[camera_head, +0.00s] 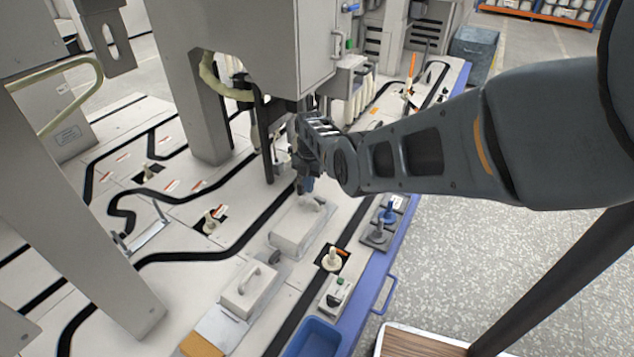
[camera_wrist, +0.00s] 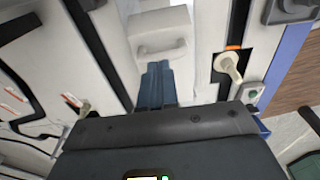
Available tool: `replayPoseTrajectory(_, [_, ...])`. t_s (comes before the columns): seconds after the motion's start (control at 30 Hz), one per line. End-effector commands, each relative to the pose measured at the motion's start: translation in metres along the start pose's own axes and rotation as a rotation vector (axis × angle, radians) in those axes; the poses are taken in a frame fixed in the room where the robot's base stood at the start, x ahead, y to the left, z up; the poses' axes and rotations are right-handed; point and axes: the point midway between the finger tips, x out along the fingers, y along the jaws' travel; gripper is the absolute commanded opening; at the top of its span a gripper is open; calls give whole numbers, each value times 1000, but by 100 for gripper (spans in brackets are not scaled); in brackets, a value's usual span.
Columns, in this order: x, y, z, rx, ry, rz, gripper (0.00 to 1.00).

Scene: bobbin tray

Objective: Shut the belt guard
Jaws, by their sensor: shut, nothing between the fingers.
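A long pale cover (camera_head: 298,228) lies on the machine bed under my gripper; I take it for the belt guard, but I cannot be sure. In the wrist view, a white block with a handle (camera_wrist: 158,45) lies just beyond my fingers. My gripper (camera_head: 305,183) is shut and empty, pointing down over the bed at the cover's far end. Its dark blue fingertips also show in the wrist view (camera_wrist: 157,70), apart from or barely at the block; I cannot tell about contact. Whether the guard is open is unclear.
A second pale block with a handle (camera_head: 250,288) sits nearer. A cream peg (camera_head: 331,258), a green-button box (camera_head: 337,292) and blue-topped knobs (camera_head: 387,214) line the right side. A blue bin (camera_head: 313,338) is in front. A grey cabinet (camera_head: 300,40) hangs close behind my gripper.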

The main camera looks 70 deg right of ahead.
Motion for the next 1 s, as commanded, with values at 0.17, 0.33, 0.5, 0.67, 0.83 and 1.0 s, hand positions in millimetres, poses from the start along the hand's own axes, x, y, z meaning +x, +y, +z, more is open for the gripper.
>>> replayPoseTrajectory(0.17, [-33,8,3,2,-2,4,0])
replayPoseTrajectory(0.33, [-63,8,21,1,-1,3,0])
replayPoseTrajectory(0.5, [-85,7,33,1,0,2,0])
replayPoseTrajectory(0.67, [-94,7,39,-1,0,1,0])
replayPoseTrajectory(0.83, [-97,7,40,-1,0,1,0])
replayPoseTrajectory(1.0, [-96,7,40,-1,1,1,0])
